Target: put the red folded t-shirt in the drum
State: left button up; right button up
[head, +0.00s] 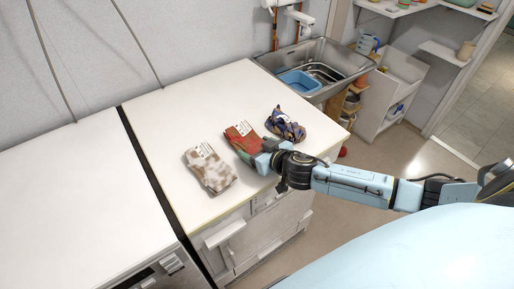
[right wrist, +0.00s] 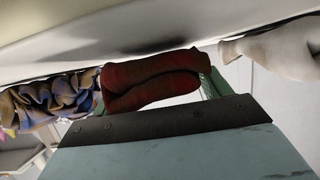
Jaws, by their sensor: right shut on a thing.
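The red folded t-shirt (head: 240,134) lies on the white top of the machine, between two other cloths. My right gripper (head: 260,151) is at its near right edge and shut on it. In the right wrist view the red t-shirt (right wrist: 152,82) shows as a folded roll between the fingers, close to the white surface. The gripper hides part of the shirt in the head view. No drum opening shows in either view; only part of the front of the machine (head: 262,232) is in sight. My left gripper is not in view.
A brown and white patterned cloth (head: 211,171) lies left of the shirt, and a crumpled blue patterned cloth (head: 286,124) lies right of it. A steel sink (head: 340,62) with a blue basin (head: 299,82) stands behind. The white top (head: 165,110) is clear at the left.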

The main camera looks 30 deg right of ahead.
jog(key=o, duration=0.6)
jog(key=shift+f, duration=0.2)
jog(key=o, duration=0.5)
jog(key=shift+c, duration=0.2)
